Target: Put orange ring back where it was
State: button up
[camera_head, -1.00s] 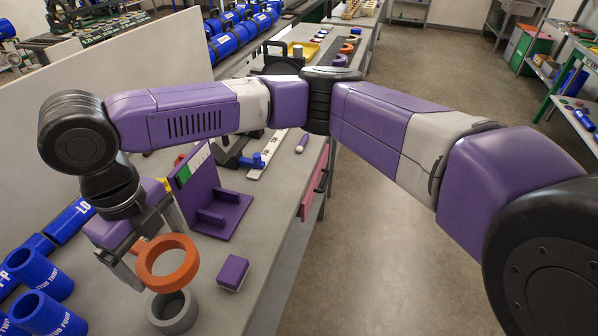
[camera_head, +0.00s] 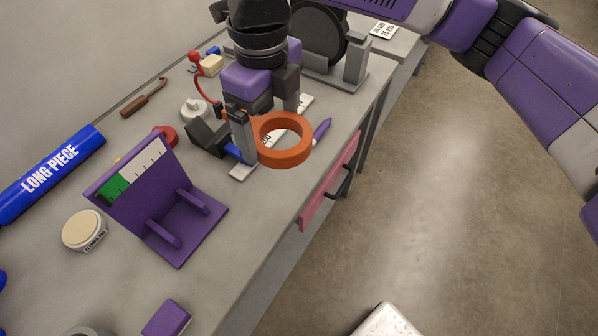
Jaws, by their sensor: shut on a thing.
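The orange ring (camera_head: 297,155) is held in the air over the bench (camera_head: 235,255), near its front edge and above the pink drawer. My gripper (camera_head: 262,122) points down and is shut on the ring's left side. The ring lies roughly flat, its hole facing up.
A purple stand (camera_head: 180,235) with a green and white scale is left of my gripper. A purple block (camera_head: 167,319), a round tin (camera_head: 85,232), a blue LONG PIECE tube (camera_head: 50,175) and a purple pen (camera_head: 322,130) lie around. A dark round machine (camera_head: 318,40) stands behind.

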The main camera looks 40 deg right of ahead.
jog(key=p, duration=0.1)
send_over(282, 198)
notch_tip(282, 198, down, 15)
jog(key=shift+r, duration=0.2)
jog(key=shift+f+p, duration=0.4)
jog(key=shift+f, duration=2.3)
jog(key=shift+f, duration=0.2)
jog(key=o, duration=1.2)
jog(key=shift+o, duration=0.2)
jog(key=shift+r, duration=0.15)
notch_tip(282, 198, up, 12)
jog(key=b, duration=0.1)
